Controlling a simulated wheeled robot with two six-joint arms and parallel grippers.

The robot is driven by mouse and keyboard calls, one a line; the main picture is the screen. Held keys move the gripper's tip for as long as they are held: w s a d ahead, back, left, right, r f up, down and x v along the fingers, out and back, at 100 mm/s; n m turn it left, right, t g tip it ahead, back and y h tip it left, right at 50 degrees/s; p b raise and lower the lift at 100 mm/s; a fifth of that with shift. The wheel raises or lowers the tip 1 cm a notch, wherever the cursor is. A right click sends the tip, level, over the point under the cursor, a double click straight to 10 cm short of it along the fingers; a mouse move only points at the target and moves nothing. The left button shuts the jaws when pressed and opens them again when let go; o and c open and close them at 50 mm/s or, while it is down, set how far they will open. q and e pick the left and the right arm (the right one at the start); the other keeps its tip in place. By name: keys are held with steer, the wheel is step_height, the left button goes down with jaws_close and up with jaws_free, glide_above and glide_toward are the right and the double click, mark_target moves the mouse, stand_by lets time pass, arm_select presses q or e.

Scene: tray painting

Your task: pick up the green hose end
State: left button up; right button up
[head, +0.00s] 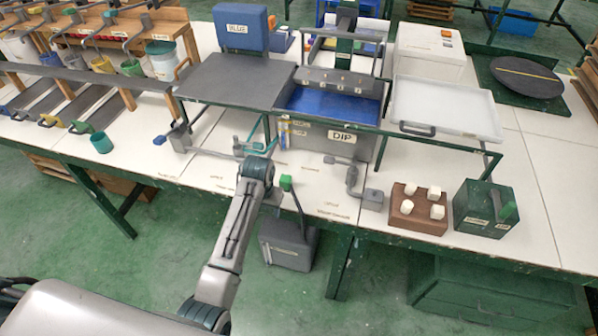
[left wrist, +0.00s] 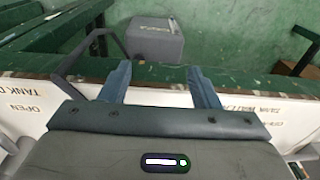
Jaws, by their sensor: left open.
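My left gripper (head: 273,197) is over the front edge of the white table, pointing down. In the left wrist view its two blue-grey fingers (left wrist: 160,86) are apart with nothing between them. I cannot tell for sure which thing is the green hose end. A green piece (head: 286,183) tops a thin dark stem just right of my gripper. Another green piece (head: 81,128) lies at the front of a grey trough on the left, far from my gripper. No green hose end is clear in the left wrist view. My right gripper is not in view.
A grey box (head: 288,246) stands on the floor under the table edge; it also shows in the left wrist view (left wrist: 155,38). A blue dip tank (head: 330,104), a brown block with white pegs (head: 420,208) and a dark green box (head: 484,210) stand right. A teal cup (head: 101,143) stands left.

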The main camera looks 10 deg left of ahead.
arm_select(q)
steer(key=g, duration=0.1)
glide_toward(285, 178)
steer(key=shift+s+a+f+p, duration=0.1)
steer(key=shift+s+f+p, duration=0.3)
steer(key=shift+s, duration=0.3)
steer(key=shift+w+r, duration=0.2)
steer(key=shift+r, duration=0.1)
steer(key=shift+d+f, duration=0.2)
steer(key=shift+d, duration=0.05)
step_height(285, 178, down, 5)
steer(key=shift+a+r+p, duration=0.15)
steer(key=shift+r+p, duration=0.05)
steer(key=shift+p, duration=0.4)
steer(key=f, duration=0.1)
steer(key=f+p, duration=0.1)
steer(key=f, duration=0.1)
steer(key=w+f, duration=0.1)
steer(key=f, duration=0.1)
steer(key=shift+a+p, duration=0.1)
steer(key=shift+p, duration=0.3)
steer(key=shift+f, duration=0.25)
steer(key=c, duration=1)
steer(key=shift+r, duration=0.15)
